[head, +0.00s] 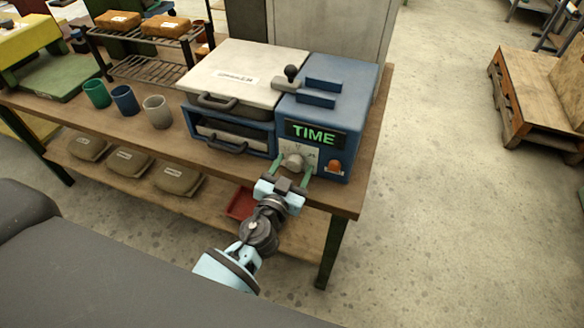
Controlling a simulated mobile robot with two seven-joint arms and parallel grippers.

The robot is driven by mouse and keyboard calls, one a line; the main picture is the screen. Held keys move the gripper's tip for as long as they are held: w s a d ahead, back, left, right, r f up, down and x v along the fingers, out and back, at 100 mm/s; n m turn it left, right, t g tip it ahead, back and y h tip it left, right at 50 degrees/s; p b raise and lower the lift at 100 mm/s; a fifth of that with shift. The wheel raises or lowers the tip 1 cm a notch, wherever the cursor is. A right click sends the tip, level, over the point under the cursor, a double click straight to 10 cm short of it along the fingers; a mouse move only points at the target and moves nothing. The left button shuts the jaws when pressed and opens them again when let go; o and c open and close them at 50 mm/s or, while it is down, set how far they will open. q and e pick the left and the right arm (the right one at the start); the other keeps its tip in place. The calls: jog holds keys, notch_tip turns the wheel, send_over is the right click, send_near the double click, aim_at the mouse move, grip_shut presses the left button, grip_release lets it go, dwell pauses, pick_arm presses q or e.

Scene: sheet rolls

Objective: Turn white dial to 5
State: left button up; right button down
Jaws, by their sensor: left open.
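The white dial (294,161) is on the front panel of a blue machine (335,105) at the right end of the bench. A screen (314,134) above the dial shows "TIME" in green letters. An orange button (335,167) sits to the right of the dial. My left gripper (292,172) is open, its green fingers spread on either side of the dial. I cannot tell whether the fingers touch it. The dial's pointer and most of its scale are too small or covered to read. My right gripper is not in view.
The machine stands on a wooden bench (361,190) with a white-lidded section (247,72) to its left. Green, blue and grey cups (157,112) stand further left. Grey bags (128,161) and a red tray (240,204) are on the lower shelf. The floor to the right is clear up to a wooden pallet (540,95).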

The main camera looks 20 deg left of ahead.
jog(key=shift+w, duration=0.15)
pick_arm(q)
jog(key=shift+c, duration=1)
jog(key=c, duration=0.8)
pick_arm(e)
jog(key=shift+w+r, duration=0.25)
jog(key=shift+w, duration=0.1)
